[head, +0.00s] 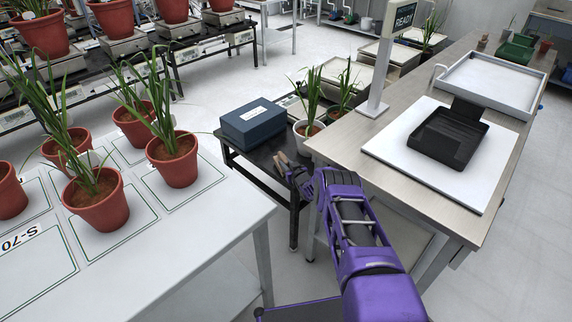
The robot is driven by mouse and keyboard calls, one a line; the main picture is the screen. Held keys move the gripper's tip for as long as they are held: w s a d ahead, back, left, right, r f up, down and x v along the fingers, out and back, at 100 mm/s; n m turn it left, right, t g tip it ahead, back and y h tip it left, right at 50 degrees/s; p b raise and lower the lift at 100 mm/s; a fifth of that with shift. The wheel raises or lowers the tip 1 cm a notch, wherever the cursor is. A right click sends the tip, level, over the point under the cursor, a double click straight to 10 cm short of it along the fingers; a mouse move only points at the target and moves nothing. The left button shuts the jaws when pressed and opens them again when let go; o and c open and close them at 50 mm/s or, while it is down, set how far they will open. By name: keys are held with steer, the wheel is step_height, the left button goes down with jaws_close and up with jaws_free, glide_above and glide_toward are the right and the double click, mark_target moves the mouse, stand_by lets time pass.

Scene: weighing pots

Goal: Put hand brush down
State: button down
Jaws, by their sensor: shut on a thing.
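My gripper (296,180) is at the end of my purple arm, near the front right part of the low black table (238,158). It is shut on the hand brush (281,161), whose tan, wood-coloured part shows just beyond the fingers. The fingers and wrist hide the rest of the brush. I cannot tell whether the brush touches the tabletop or is held just above it.
A dark blue box (252,124) stands on the black table, with potted plants (308,128) close to its right. The steel bench (345,150) with a black tray (447,138) is on the right. A white table (215,220) with several red pots is on the left.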

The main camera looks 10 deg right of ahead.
steer(key=c, duration=0.7)
jaws_free()
steer(key=shift+c, duration=0.2)
steer(key=shift+r, duration=0.15)
steer(key=shift+s+d+r+p, duration=0.1)
steer(key=shift+s+r+p, duration=0.05)
steer(key=shift+s+p, duration=0.2)
steer(key=p+v, duration=0.3)
steer(key=v, duration=0.8)
steer(key=shift+s+p, duration=0.15)
steer(key=shift+p, duration=0.25)
